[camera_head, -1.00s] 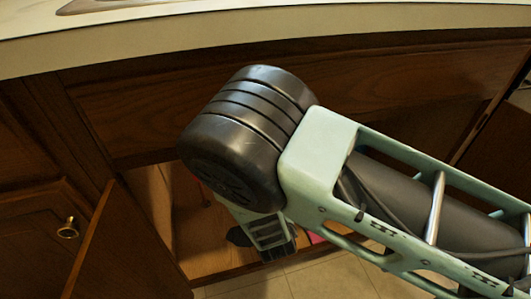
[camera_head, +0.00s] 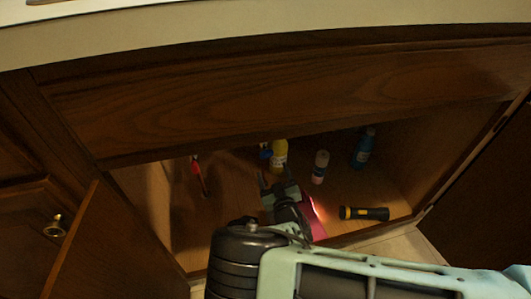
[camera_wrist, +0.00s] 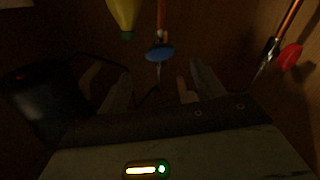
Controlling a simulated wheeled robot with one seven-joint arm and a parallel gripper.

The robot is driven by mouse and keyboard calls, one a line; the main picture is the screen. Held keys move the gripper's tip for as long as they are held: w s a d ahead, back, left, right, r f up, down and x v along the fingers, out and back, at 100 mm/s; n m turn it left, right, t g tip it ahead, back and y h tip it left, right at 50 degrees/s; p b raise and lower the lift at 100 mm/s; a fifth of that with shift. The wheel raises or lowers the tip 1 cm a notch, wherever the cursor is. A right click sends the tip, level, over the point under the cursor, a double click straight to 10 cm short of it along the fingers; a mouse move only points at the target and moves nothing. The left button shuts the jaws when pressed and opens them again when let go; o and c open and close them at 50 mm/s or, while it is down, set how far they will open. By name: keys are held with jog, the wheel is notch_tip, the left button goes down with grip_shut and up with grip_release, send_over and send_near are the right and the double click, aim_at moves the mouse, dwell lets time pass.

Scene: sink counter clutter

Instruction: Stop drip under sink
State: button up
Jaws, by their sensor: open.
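Inside the open cabinet under the sink, a blue valve handle (camera_head: 265,150) shows beside the yellow bottle at the back. In the wrist view the blue handle (camera_wrist: 160,53) sits on a copper pipe, just beyond the gap between my fingers. A red valve handle (camera_head: 195,160) on another copper pipe stands to the left; in the wrist view it is at the upper right (camera_wrist: 290,56). My gripper (camera_head: 276,177) is inside the cabinet, open and empty, its fingers pointing toward the blue handle and apart from it. The wrist view is dark, and I cannot see any drip clearly.
A yellow bottle (camera_head: 279,157), a white-pink bottle (camera_head: 320,167) and a blue bottle (camera_head: 363,148) stand right of the blue handle. A black-yellow flashlight (camera_head: 364,213) lies on the cabinet floor. A pink thing (camera_head: 318,220) is partly hidden by my arm. Open doors flank the cabinet.

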aim_at(267, 156)
jog(key=b+x, duration=0.3)
jog(key=x, duration=0.8)
jog(key=c, duration=1)
